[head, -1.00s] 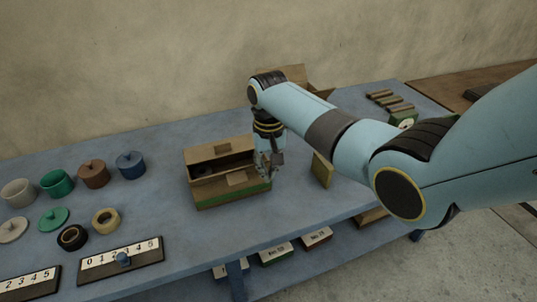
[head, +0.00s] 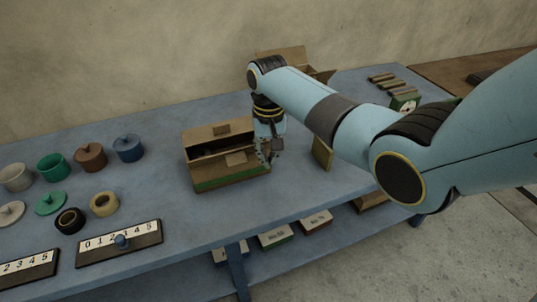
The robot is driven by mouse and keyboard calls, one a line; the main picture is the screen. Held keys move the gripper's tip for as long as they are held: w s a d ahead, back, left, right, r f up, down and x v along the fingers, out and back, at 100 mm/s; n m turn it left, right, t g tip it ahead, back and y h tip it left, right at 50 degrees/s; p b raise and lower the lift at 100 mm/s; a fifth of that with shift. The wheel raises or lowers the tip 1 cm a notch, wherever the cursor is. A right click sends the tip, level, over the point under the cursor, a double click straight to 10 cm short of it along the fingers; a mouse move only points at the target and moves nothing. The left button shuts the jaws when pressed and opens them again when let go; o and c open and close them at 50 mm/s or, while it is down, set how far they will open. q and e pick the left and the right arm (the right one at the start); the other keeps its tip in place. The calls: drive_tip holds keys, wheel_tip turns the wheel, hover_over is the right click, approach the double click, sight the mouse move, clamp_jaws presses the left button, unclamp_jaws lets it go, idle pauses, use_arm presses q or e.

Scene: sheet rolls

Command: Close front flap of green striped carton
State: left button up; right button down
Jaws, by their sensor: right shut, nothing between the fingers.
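The green striped carton (head: 212,182) stands upright on the blue table, with a green stripe low on its front. Its back flap (head: 200,134) is raised. A dark slot shows between that flap and the front panel, so the top is not fully covered. The front flap (head: 212,164) seems to stand along the front edge, with a small tan label on it; its exact angle is hard to tell. My right gripper (head: 268,158) is shut and empty at the carton's right end, very close to it; I cannot tell whether they touch. My left gripper is not in view.
A mustard block (head: 322,153) stands right of the gripper. Another open carton (head: 283,56) is behind my right arm. Several coloured pots (head: 52,167), lids and numbered boards (head: 120,242) fill the left side. The table in front of the carton is clear.

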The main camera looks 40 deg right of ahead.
drive_tip(key=shift+w, duration=0.1)
idle(0.5)
drive_tip(key=w+b, duration=0.2)
drive_tip(key=w+d+b, duration=0.1)
drive_tip(key=w+b, duration=0.2)
drive_tip(key=w, duration=0.1)
drive_tip(key=shift+w+d+r+b, duration=0.15)
drive_tip(key=shift+w+d+b, duration=0.1)
drive_tip(key=shift+b, duration=0.15)
drive_tip(key=shift+w+d+r+b, duration=0.15)
drive_tip(key=shift+w+d+b, duration=0.1)
drive_tip(key=shift+w+b, duration=0.85)
drive_tip(key=shift+w+d+r+b, duration=0.15)
drive_tip(key=shift+w+b, duration=0.6)
drive_tip(key=shift+b, duration=0.75)
drive_tip(key=shift+w+d+r+b, duration=0.1)
drive_tip(key=shift+w+d+b, duration=0.2)
drive_tip(key=shift+w+b, duration=0.8)
drive_tip(key=shift+s, duration=0.2)
wheel_tip(320, 180, up, 9)
drive_tip(key=p, duration=0.9)
